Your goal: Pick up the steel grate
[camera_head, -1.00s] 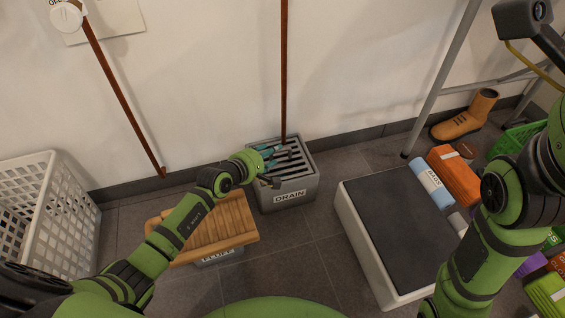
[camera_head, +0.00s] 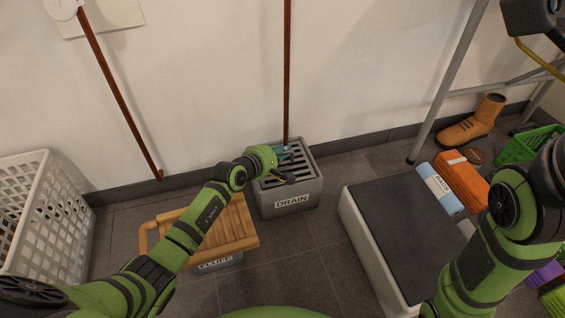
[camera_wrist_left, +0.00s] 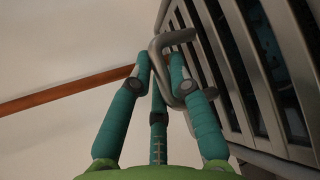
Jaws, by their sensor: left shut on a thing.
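The steel grate (camera_head: 299,167) is a slatted grey cover that appears to lie on top of the grey box labelled DRAIN (camera_head: 293,203). In the left wrist view its dark slats (camera_wrist_left: 237,70) fill the upper right, with a bent metal handle (camera_wrist_left: 160,45) at its edge. My left gripper (camera_head: 287,160) is at the left part of the grate. In the left wrist view its teal fingers (camera_wrist_left: 160,75) are closed around the handle. I cannot tell whether the grate is raised from the box. My right arm shows at the right edge; its gripper is out of view.
A wooden-topped box (camera_head: 225,225) stands left of the drain box, below my left arm. A dark-topped white platform (camera_head: 405,240) is to the right. A white basket (camera_head: 40,215) is at far left. A brown pole (camera_head: 287,70) rises behind the drain box. A boot (camera_head: 472,123) stands further right.

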